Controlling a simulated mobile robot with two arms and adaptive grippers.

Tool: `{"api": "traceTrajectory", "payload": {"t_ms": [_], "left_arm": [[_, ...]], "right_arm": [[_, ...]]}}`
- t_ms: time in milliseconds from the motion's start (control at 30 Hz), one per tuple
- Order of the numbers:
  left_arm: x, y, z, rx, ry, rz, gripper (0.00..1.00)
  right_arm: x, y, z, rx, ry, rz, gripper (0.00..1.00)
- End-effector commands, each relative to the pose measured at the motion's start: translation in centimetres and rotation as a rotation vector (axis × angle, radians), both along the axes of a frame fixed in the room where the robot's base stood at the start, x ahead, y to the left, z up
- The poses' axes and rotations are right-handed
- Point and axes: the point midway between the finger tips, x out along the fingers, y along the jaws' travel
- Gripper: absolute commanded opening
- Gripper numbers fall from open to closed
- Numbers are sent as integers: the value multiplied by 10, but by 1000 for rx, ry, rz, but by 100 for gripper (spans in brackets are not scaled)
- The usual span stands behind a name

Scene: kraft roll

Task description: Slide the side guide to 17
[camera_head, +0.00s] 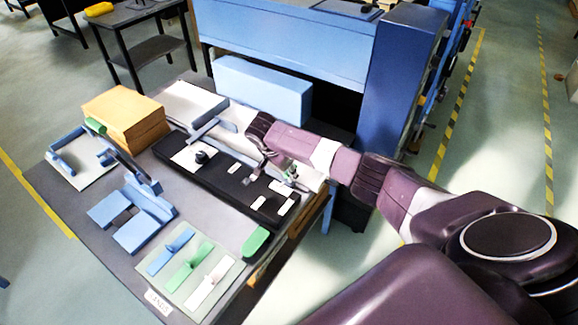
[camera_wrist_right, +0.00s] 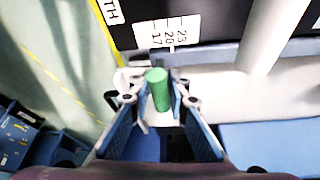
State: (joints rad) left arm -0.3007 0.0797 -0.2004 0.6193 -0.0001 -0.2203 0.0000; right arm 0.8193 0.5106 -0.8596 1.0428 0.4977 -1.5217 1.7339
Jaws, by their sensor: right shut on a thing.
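The side guide's green knob (camera_wrist_right: 158,90) stands between the fingertips of my right gripper (camera_wrist_right: 161,104) in the right wrist view. The gripper is shut on it. A white scale label (camera_wrist_right: 167,31) marked 17, 20 and 23 lies just beyond the knob. A thin pointer (camera_wrist_right: 172,48) at its edge sits close to the 20 mark. In the head view my right gripper (camera_head: 288,178) is at the right end of the black feed board (camera_head: 215,175), partly hidden by my arm. My left gripper is not in view.
A blue machine (camera_head: 290,50) stands behind the table. A brown stack (camera_head: 127,115), blue blocks (camera_head: 143,228) and a pale board (camera_head: 208,268) with blue, green and white strips lie on the grey table. A green block (camera_head: 256,242) is near the front right edge.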

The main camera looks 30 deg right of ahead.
Motion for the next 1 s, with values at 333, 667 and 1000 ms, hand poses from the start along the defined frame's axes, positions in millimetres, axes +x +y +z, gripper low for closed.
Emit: {"api": "traceTrajectory", "payload": {"t_ms": [333, 667, 1000], "left_arm": [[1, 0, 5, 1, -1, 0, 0], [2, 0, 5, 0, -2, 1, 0], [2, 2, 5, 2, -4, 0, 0]], "right_arm": [[-1, -1, 0, 1, -1, -10, 0], [-2, -1, 0, 1, 1, -7, 34], [-2, 4, 10, 2, 0, -4, 34]]}}
